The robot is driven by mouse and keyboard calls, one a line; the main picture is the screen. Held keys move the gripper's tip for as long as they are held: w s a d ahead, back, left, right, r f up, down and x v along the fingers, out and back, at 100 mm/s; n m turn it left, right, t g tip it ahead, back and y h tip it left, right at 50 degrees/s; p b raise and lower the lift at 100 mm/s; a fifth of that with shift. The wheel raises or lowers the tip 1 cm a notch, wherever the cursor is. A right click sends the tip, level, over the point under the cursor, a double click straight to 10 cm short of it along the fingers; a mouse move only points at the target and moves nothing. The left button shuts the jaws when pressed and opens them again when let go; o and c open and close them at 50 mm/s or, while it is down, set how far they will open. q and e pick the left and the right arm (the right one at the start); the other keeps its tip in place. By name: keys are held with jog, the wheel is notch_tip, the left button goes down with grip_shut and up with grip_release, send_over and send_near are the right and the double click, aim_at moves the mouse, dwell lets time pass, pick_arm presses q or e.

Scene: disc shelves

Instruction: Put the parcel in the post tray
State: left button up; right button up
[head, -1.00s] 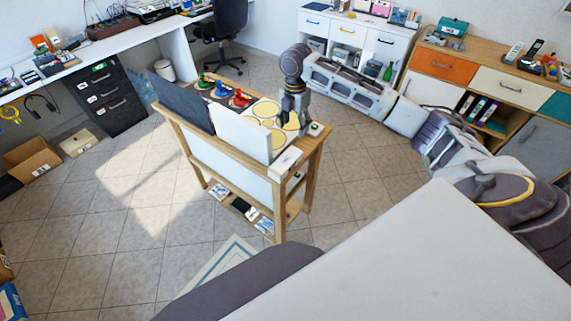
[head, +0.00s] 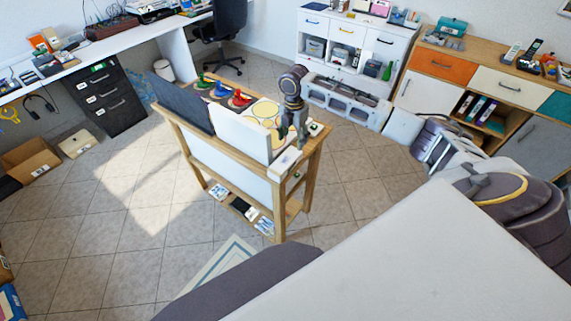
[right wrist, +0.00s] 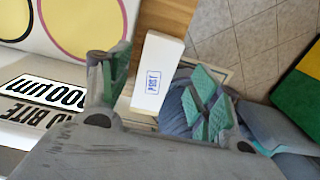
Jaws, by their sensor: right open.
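A white box printed POST in blue (right wrist: 152,75) lies at the edge of the wooden stand. I take it for the parcel, though the print leaves this unsure. In the head view the white box (head: 286,161) is at the stand's near right corner. My right gripper (head: 291,140) is above that corner, pointing down. In the right wrist view my right gripper (right wrist: 158,85) is open, its green-padded fingers on either side of the box, with no clear contact. I cannot pick out a separate post tray. My left gripper is out of view.
The wooden stand (head: 313,165) carries upright panels, a board with yellow circles (head: 266,112) and red, blue and green items. Small cards lie on its low shelf (head: 240,207). A desk (head: 100,50) and cabinets (head: 480,85) line the walls.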

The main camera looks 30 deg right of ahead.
aim_at(293, 152)
jog(key=shift+f, duration=1.4)
jog(key=shift+s+d+f, duration=0.1)
jog(key=shift+f, duration=2.35)
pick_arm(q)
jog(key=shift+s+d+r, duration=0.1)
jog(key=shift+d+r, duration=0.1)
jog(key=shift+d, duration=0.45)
pick_arm(e)
jog(key=shift+f, duration=0.1)
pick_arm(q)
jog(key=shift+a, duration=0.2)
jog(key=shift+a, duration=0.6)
pick_arm(e)
jog(key=c, duration=0.9)
